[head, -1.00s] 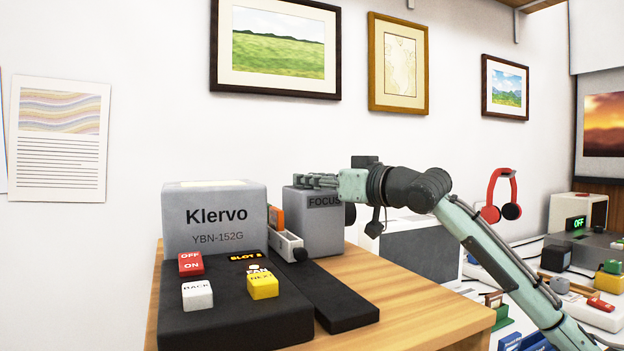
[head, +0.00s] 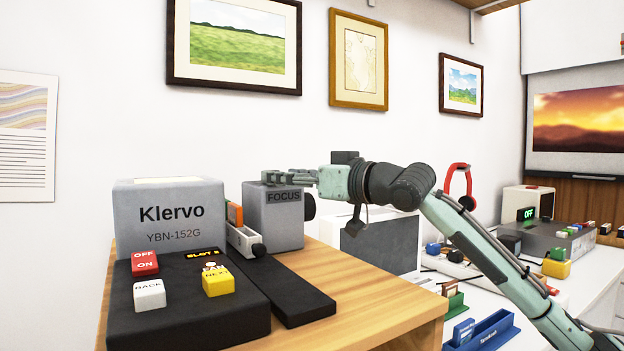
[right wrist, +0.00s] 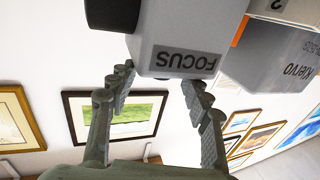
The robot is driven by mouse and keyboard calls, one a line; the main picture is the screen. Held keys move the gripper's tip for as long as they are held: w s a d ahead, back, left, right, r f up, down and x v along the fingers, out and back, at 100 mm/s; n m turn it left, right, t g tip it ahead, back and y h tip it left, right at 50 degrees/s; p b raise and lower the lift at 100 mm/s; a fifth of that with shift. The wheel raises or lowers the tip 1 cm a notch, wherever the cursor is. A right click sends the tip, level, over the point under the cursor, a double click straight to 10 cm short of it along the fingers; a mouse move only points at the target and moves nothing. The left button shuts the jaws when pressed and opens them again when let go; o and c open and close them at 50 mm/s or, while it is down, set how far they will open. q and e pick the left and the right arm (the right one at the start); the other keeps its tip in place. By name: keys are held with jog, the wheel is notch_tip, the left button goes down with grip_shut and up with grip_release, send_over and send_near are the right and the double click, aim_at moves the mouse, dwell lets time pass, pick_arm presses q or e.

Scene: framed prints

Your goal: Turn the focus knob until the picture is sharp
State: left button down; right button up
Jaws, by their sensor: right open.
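The focus knob (head: 309,206) is a dark round knob on the right side of a grey box labelled FOCUS (head: 275,225). In the right wrist view the knob (right wrist: 112,12) shows dark at the top, beside the box (right wrist: 180,35). My right gripper (head: 272,178) is at the top of the box; in the wrist view its fingers (right wrist: 157,85) are spread and empty, with the FOCUS label just beyond them. The knob is outside the fingers. The picture (head: 585,120) on the screen is an orange sunset over dark hills, looking soft. My left gripper is not in view.
A grey Klervo unit (head: 170,217) stands left of the box, behind a black panel (head: 190,315) with red, white and yellow buttons. The wooden tabletop (head: 375,290) is clear at front right. Red headphones (head: 459,178) and a desk with several small items lie beyond my right arm.

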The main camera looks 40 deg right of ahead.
jog(key=v, duration=0.7)
jog(key=shift+s, duration=0.35)
jog(key=shift+d, duration=0.1)
